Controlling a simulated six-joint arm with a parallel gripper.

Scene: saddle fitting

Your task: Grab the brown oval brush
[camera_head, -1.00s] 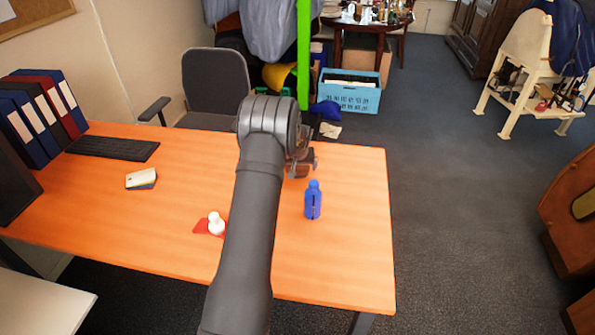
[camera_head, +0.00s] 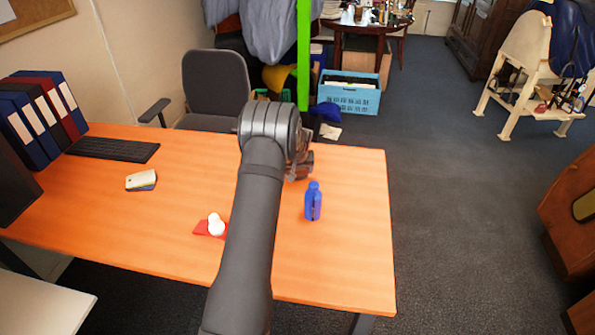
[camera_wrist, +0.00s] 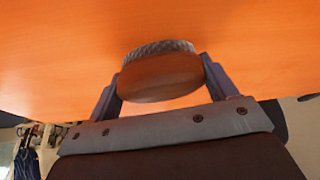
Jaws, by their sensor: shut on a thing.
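The brown oval brush (camera_wrist: 160,77) is in the wrist view, with a smooth wooden back and a pale bristle side along its upper edge. My gripper (camera_wrist: 161,85) is shut on it, with one finger at each end of the oval. The orange table top shows behind the brush; I cannot tell whether the brush touches it. In the head view my gripper (camera_head: 300,167) is over the far right part of the table, mostly hidden behind my own arm, and the brush is hard to make out there.
A blue bottle (camera_head: 313,202) stands on the orange table (camera_head: 340,265) close to my gripper. A small white bottle (camera_head: 216,225) with a red piece (camera_head: 202,229) is left of my arm. A phone-like object (camera_head: 141,180), a keyboard (camera_head: 113,149) and binders (camera_head: 40,118) are farther left.

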